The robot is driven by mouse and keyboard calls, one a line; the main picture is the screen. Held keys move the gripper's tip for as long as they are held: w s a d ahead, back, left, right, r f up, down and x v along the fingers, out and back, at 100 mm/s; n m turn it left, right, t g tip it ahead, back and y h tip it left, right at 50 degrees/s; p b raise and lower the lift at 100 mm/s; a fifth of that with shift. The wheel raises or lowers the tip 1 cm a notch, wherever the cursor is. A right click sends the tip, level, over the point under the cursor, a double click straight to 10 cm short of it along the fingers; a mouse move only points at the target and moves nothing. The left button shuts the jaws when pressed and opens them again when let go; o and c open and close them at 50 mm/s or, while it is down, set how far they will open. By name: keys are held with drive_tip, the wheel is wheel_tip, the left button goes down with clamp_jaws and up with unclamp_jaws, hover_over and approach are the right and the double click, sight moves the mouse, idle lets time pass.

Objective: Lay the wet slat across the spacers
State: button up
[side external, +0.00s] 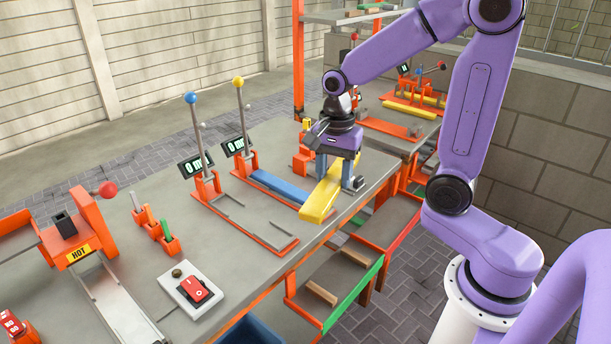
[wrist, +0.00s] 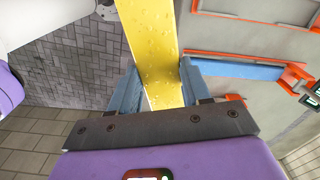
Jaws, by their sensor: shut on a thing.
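The wet slat is a yellow bar (side external: 320,199) with droplets on its face, which show in the wrist view (wrist: 152,45). My gripper (side external: 341,176) is shut on it, with one blue-grey finger on each side, also seen in the wrist view (wrist: 160,88). The slat is near the workbench's right edge; any gap under it is hard to judge. Two tan wooden strips, likely the spacers, lie apart on a low orange rack with a green edge: a near one (side external: 321,292) and a far one (side external: 355,256). No slat lies across them.
A blue slat (side external: 279,188) lies in an orange-framed fixture beside the held slat. The grey workbench (side external: 235,262) carries levers with displays, a red switch (side external: 194,289) and a HOT station (side external: 78,240). A red-edged rack (side external: 404,222) stands beyond the green-edged one.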

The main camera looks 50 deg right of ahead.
wheel_tip(320, 180, down, 24)
drive_tip(key=s+d+m, duration=0.2)
drive_tip(key=m, duration=0.1)
idle(0.4)
drive_tip(key=shift+s+d+f, duration=0.1)
drive_tip(key=shift+f, duration=0.1)
drive_tip(key=shift+f, duration=1.7)
drive_tip(key=shift+f, duration=0.65)
drive_tip(key=o, duration=1.3)
